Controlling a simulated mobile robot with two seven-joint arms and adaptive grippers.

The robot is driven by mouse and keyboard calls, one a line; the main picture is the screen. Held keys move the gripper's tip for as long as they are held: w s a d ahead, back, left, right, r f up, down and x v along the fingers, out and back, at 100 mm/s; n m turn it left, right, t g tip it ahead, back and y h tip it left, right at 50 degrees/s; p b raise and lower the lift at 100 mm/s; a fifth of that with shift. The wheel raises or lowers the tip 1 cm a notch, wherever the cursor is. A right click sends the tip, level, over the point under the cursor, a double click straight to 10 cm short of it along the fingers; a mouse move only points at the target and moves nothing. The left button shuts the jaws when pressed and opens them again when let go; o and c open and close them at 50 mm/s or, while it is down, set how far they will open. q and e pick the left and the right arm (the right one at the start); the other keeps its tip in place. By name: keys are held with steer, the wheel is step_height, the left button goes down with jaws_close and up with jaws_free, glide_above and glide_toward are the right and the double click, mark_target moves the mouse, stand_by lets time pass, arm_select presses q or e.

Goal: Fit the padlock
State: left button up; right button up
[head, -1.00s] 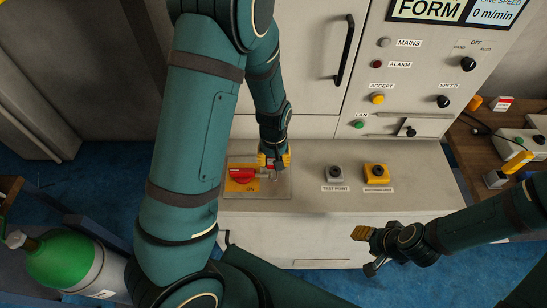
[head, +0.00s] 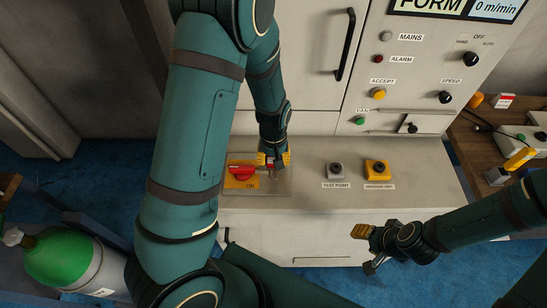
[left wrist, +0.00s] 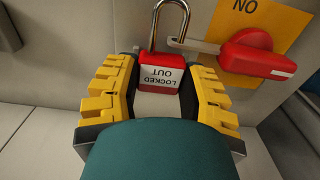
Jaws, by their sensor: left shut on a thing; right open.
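The padlock has a red body with a "LOCKED OUT" label (left wrist: 160,74) and a steel shackle. My left gripper (head: 273,160) is shut on the padlock body, between its yellow fingers in the left wrist view (left wrist: 160,80). The red switch handle (left wrist: 258,54) is on a yellow plate (head: 240,184) marked "ON". A metal tab (left wrist: 196,46) reaches from the handle to the shackle's right leg. In the head view the handle (head: 241,173) is just left of my left gripper. My right gripper (head: 366,232) is open and empty, in front of the cabinet.
A control panel with knobs and lamps rises behind. A green gas cylinder (head: 58,258) is at lower left, a wooden bench at right.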

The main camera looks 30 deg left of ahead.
arm_select(q)
steer(key=shift+f+b, duration=0.6)
steer(key=shift+f, duration=0.25)
steer(key=o, duration=1)
steer(key=shift+o, duration=0.2)
steer(key=shift+r, duration=0.1)
step_height(320, 180, up, 12)
steer(key=shift+d, duration=0.1)
